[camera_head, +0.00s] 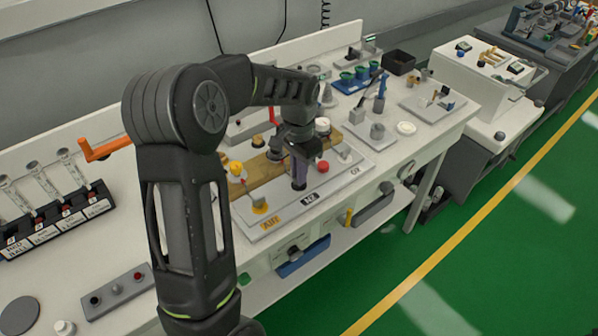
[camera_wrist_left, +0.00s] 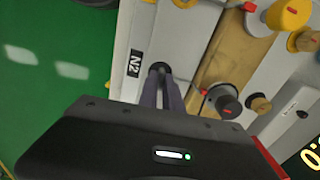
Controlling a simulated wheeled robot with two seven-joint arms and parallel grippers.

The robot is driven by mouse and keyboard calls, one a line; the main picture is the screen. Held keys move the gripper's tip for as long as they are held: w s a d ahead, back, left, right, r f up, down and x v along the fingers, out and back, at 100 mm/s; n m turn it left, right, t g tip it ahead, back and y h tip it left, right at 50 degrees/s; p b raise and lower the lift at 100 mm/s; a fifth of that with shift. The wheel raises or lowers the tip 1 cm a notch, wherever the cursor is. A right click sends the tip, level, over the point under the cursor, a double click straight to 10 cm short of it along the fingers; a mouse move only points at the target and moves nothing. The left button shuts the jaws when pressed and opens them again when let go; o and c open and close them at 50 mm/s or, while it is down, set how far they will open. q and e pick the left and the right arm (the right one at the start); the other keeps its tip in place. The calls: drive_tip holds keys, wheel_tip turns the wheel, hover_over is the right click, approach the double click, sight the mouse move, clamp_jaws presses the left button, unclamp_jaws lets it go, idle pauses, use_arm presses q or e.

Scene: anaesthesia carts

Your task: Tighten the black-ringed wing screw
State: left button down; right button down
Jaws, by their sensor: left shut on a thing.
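The black-ringed wing screw stands on the light grey panel (camera_head: 282,219) beside the N2 label (camera_head: 310,198). Its dark ring (camera_wrist_left: 159,69) shows in the left wrist view at the fingertips. My left gripper (camera_head: 299,183) points down at this screw from above. Its two fingers (camera_wrist_left: 163,84) are shut on the screw, and they hide most of its wings. My right gripper is in neither view.
A yellow-ringed screw (camera_head: 260,207) stands near the AIR label (camera_head: 272,223). A wooden strip (camera_wrist_left: 232,58) with several knobs runs behind the panel. A red knob (camera_head: 323,167) is close to the gripper's right. An orange crank (camera_head: 105,148) sticks out at left.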

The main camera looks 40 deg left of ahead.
use_arm(q)
drive_tip(key=c, duration=1.5)
unclamp_jaws()
wheel_tip(320, 180, up, 8)
drive_tip(key=shift+f+b, duration=0.1)
drive_tip(key=shift+b, duration=0.35)
